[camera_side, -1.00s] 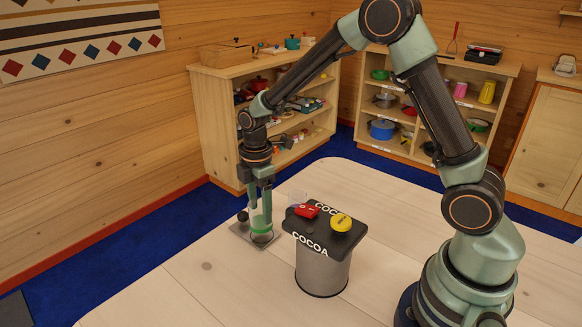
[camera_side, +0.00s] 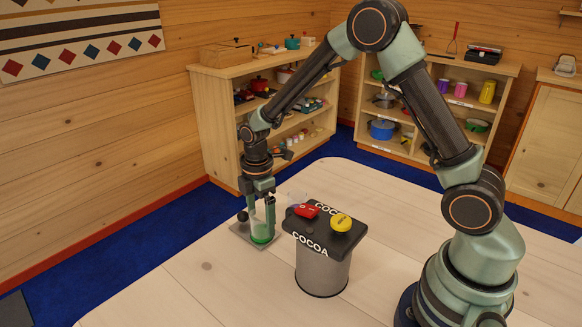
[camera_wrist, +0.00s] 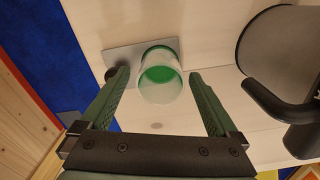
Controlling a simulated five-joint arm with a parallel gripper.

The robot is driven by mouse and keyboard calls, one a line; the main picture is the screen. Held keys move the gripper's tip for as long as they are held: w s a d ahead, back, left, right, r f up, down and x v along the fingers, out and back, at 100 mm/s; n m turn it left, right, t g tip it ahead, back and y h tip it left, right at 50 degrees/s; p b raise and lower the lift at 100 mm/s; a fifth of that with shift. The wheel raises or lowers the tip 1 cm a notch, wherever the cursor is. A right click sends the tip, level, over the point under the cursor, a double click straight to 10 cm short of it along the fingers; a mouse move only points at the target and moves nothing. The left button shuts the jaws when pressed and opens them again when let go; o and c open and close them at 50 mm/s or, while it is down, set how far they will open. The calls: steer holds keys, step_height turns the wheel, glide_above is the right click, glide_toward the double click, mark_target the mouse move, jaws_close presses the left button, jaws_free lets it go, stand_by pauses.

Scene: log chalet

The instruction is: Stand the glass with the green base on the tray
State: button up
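The glass with the green base (camera_side: 262,231) stands upright on the grey metal tray (camera_side: 240,233), towards the tray's right side. It also shows in the wrist view (camera_wrist: 160,80), its open rim towards the camera and its green base over the tray (camera_wrist: 118,53). My gripper (camera_side: 260,234) is lowered around the glass, one finger on each side. In the wrist view my gripper (camera_wrist: 162,82) is spread wider than the glass. A clear gap shows on the right; the left finger is closer to the glass.
A grey cocoa dispenser (camera_side: 323,270) with a black top stands right of the tray; its dark handle shows close to my right finger in the wrist view (camera_wrist: 275,103). A black knob (camera_side: 243,216) sits at the tray's back left. The table front is clear.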

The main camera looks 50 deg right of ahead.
mark_target(261, 214)
step_height(261, 214, up, 12)
steer(key=f, duration=0.1)
steer(key=s+d+r+m+t, duration=0.1)
steer(key=s+r+m+t, duration=0.1)
steer(key=s+r+m, duration=0.3)
steer(key=s+d+r+m+t, duration=0.1)
steer(key=s+r+m+t, duration=0.2)
steer(key=s+m, duration=0.6)
steer(key=shift+s+d+r+m+t, duration=0.15)
steer(key=shift+d+r+m+t, duration=0.3)
steer(key=shift+r, duration=0.45)
